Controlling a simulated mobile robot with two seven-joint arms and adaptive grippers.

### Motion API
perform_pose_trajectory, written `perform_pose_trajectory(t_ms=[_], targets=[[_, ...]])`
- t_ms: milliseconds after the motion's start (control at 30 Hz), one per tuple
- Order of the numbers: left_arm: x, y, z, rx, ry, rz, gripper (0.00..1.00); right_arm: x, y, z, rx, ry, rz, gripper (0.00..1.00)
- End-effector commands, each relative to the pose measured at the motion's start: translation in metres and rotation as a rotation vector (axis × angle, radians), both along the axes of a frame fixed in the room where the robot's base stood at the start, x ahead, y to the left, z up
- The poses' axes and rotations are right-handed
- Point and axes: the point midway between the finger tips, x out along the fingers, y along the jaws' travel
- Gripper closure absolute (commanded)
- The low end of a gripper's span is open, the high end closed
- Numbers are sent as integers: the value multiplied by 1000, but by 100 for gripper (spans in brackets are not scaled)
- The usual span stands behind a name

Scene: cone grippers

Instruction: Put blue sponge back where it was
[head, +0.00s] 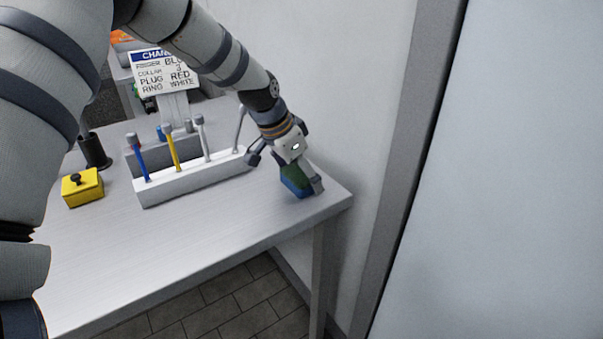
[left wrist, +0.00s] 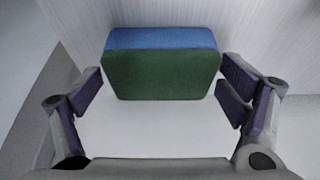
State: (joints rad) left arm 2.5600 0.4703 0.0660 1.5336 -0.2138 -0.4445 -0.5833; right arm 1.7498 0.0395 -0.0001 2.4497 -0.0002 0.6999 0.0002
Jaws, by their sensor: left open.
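The blue sponge (head: 296,183) has a green layer and sits at the right end of the white table, near its corner. In the left wrist view the sponge (left wrist: 160,65) lies centred ahead of my fingers, blue side farther and green side nearer. My left gripper (head: 288,174) is at the sponge, with its fingers on either side. My right gripper is not in view.
A white rack (head: 195,180) with blue, yellow and white-grey tools stands left of the gripper. A yellow box (head: 82,187) with a black knob and a black cup (head: 94,151) are farther left. A sign (head: 163,73) stands behind. The front tabletop (head: 180,240) is clear.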

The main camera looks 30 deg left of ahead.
Motion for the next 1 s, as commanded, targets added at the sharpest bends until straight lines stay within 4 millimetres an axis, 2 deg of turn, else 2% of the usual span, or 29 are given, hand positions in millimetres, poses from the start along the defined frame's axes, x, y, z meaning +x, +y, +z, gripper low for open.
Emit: perform_pose_trajectory(t_ms=[67, 167, 300, 500, 633, 1000], targets=[[-1, 1, 7, 1, -4, 0, 11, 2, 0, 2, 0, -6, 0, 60], [-7, 4, 30, 0, -12, 1, 11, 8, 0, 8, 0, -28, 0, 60], [-22, 10, 70, 0, -18, 1, 11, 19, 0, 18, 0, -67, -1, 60], [-38, 16, 106, 0, -10, 1, 11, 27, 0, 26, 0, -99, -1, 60], [-42, 18, 113, 0, -3, 0, 11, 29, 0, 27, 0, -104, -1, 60], [-42, 18, 111, 0, 1, 0, 11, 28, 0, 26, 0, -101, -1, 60]])
